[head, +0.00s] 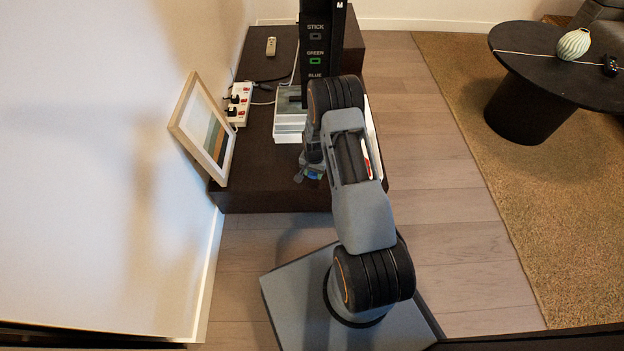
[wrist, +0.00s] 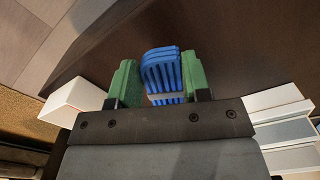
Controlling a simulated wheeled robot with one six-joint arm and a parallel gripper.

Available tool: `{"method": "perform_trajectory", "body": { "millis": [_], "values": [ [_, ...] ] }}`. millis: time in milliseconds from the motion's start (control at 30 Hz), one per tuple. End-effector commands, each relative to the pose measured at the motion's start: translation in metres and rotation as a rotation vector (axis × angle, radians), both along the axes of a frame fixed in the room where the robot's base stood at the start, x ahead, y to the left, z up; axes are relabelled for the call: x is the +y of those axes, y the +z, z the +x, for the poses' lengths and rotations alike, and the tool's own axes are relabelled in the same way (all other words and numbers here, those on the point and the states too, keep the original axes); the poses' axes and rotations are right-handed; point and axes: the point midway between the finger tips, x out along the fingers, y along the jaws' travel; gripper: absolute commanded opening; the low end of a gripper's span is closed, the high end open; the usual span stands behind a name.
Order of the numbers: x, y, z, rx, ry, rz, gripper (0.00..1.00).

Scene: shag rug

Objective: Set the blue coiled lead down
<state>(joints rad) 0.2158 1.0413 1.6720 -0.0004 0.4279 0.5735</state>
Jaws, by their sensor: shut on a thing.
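The blue coiled lead (wrist: 162,74) is between the green fingers of my gripper (wrist: 158,85) in the wrist view. My gripper is shut on it. Behind the lead is the dark brown surface of a low cabinet (wrist: 250,40). I cannot tell whether the lead touches that surface. In the head view my gripper (head: 312,174) is mostly hidden by my arm, over the front part of the low cabinet (head: 270,198). Only a small bit of blue shows there.
A framed picture (head: 205,128) leans on the wall at the cabinet's left. A power strip (head: 240,103), a white tray (head: 290,122) and a remote (head: 271,46) are on the cabinet. A dark panel with labels (head: 317,40) stands behind. A round black table (head: 540,70) is far right.

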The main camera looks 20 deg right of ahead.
Motion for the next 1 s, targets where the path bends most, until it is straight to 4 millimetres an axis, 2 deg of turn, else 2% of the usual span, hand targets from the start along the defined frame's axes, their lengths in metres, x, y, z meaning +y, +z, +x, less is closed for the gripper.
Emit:
{"method": "perform_trajectory", "body": {
  "millis": [167, 400, 833, 867, 1000],
  "values": [
    [0.005, -0.008, 0.003, 0.000, 0.002, 0.000, 0.20],
    [0.007, -0.041, 0.005, 0.001, 0.001, 0.000, 0.20],
    [0.007, -0.045, 0.005, 0.000, 0.001, 0.000, 0.20],
    [0.007, -0.045, 0.005, 0.000, 0.001, 0.000, 0.45],
    [0.007, -0.043, 0.005, 0.000, 0.001, 0.000, 0.58]
  ]
}}
